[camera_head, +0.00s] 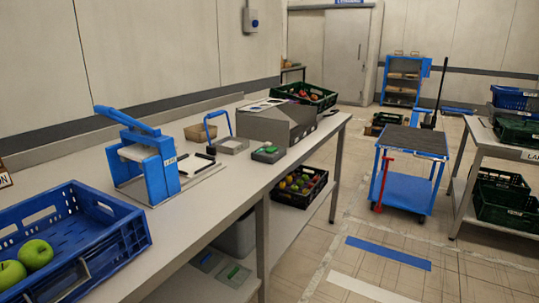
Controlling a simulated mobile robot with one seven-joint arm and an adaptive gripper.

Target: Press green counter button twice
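A small grey box with a green top part (268,150) sits on the long grey counter (217,183), near its front edge and right of the middle of the picture. It looks like the counter button, though it is too small to make out fully. My gripper is not in view, and nothing touches the box.
A blue crate (112,240) with green apples (36,254) stands front left. A blue press (150,162), a grey device with a blue handle (231,145) and a grey sloped box (276,122) share the counter. A blue cart (406,190) stands right.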

